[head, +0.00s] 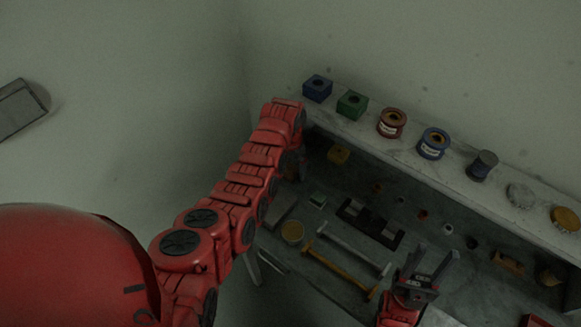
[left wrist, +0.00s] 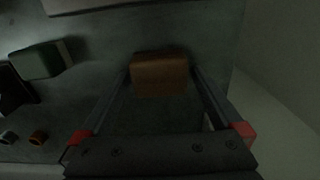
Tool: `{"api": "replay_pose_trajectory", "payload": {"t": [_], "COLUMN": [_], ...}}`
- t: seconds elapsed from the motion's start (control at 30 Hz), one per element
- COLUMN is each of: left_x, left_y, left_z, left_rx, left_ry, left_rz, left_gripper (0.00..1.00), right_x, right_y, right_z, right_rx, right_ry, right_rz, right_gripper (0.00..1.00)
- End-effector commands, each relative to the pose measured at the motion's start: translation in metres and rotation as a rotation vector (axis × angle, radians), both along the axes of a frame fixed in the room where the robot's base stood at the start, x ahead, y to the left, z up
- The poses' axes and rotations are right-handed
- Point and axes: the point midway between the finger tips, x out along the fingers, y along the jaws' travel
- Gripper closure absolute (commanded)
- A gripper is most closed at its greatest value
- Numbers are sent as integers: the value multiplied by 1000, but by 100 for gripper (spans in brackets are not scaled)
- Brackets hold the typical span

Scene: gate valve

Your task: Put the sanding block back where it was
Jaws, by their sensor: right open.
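The sanding block, a brown-orange block (left wrist: 160,76), sits between the fingertips of my left gripper (left wrist: 159,70) in the left wrist view. Both fingers lie against its sides, so the gripper is shut on it. It is over the bench's left end; I cannot tell whether the block touches the bench top. My right gripper (head: 428,262) is open and empty, above the front part of the bench.
A green block (left wrist: 40,61) lies beside the held block; it also shows in the head view (head: 317,199). Spools (head: 433,143) line the shelf (head: 458,178).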

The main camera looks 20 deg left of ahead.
Motion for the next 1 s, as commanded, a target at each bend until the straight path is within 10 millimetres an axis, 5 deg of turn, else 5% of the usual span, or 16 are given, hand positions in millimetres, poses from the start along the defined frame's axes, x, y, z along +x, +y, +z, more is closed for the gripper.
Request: {"api": "replay_pose_trajectory", "payload": {"t": [0.27,0.7,1.0], "left_x": [0,2,0], "left_y": [0,0,0], "left_z": [7,95,123], "left_rx": [0,0,0], "left_ry": [0,-5,0], "left_rz": [0,-1,-1], "left_gripper": [0,0,0], "right_x": [0,0,0], "right_y": [0,0,0], "right_z": [6,34,36], "right_rx": [0,0,0], "right_ry": [0,0,0], "right_rz": [0,0,0], "right_gripper": [50,50,50]}}
